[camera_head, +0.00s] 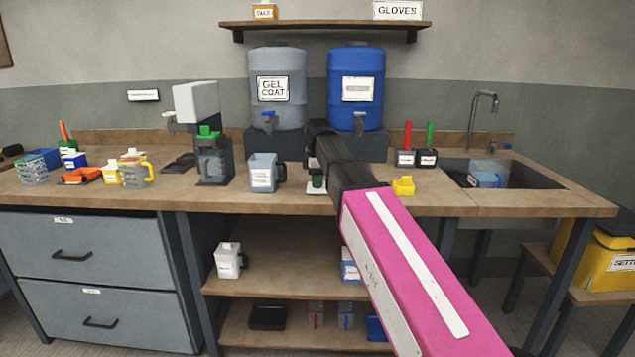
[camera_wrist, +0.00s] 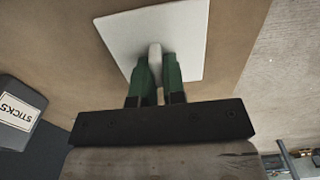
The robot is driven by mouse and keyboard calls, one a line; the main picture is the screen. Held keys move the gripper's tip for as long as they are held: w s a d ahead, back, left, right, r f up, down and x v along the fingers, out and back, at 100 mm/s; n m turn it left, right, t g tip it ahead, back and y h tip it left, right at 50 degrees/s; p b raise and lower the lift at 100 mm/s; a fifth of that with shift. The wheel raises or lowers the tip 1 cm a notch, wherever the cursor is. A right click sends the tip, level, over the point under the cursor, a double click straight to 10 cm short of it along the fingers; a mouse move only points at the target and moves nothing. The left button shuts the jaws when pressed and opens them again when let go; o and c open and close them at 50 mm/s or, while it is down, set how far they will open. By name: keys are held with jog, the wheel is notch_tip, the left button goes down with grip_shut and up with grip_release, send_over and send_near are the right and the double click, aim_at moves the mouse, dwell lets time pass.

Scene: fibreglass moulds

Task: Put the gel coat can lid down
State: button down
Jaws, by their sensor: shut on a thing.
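My gripper (camera_wrist: 155,80) has green fingers, shut on a pale rounded knob (camera_wrist: 155,58), which I take for part of the gel coat can lid. A white square plate (camera_wrist: 187,28) shows right behind the knob. I cannot tell whether they are one piece, or whether the plate touches the counter. In the head view my gripper (camera_head: 317,182) is low over the counter, right of a grey jug (camera_head: 263,172), with a white edge below it. The grey drum labelled GEL COAT (camera_head: 277,90) stands behind; my arm hides part of the area.
The wooden counter (camera_head: 225,199) has its front edge close to my gripper. A yellow tub (camera_head: 403,186) stands to the right, and a sink (camera_head: 500,172) is farther right. A dark box labelled STICKS (camera_wrist: 18,112) is at the left in the wrist view. A blue drum (camera_head: 355,85) stands behind.

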jog(key=c, duration=1.2)
grip_release()
jog(key=shift+f, duration=0.1)
notch_tip(320, 180, up, 12)
